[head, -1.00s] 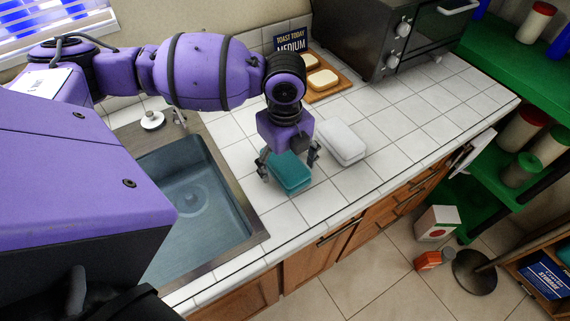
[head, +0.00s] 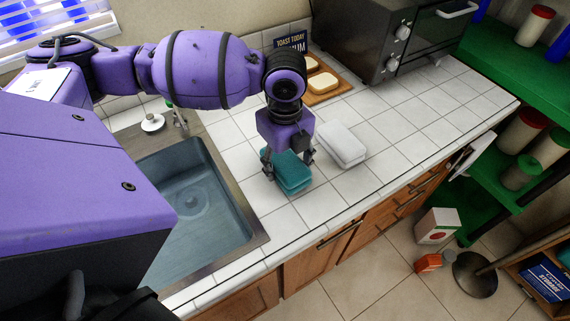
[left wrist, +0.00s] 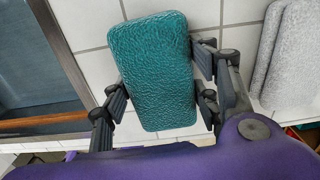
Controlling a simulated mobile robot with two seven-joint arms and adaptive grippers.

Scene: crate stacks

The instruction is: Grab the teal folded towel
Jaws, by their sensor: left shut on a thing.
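The teal folded towel (head: 292,174) lies on the white tiled counter, just right of the sink. It also shows in the left wrist view (left wrist: 152,70), with a finger against or close to each long side. My left gripper (head: 287,166) comes down over the towel from above and is shut on it. The towel appears to be still on or very near the counter. My right gripper is not in view.
A white folded towel (head: 342,145) lies on the counter close to the right of my left gripper. The sink (head: 200,203) is to the left. A board with bread (head: 325,87) and a toaster oven (head: 395,50) stand at the back.

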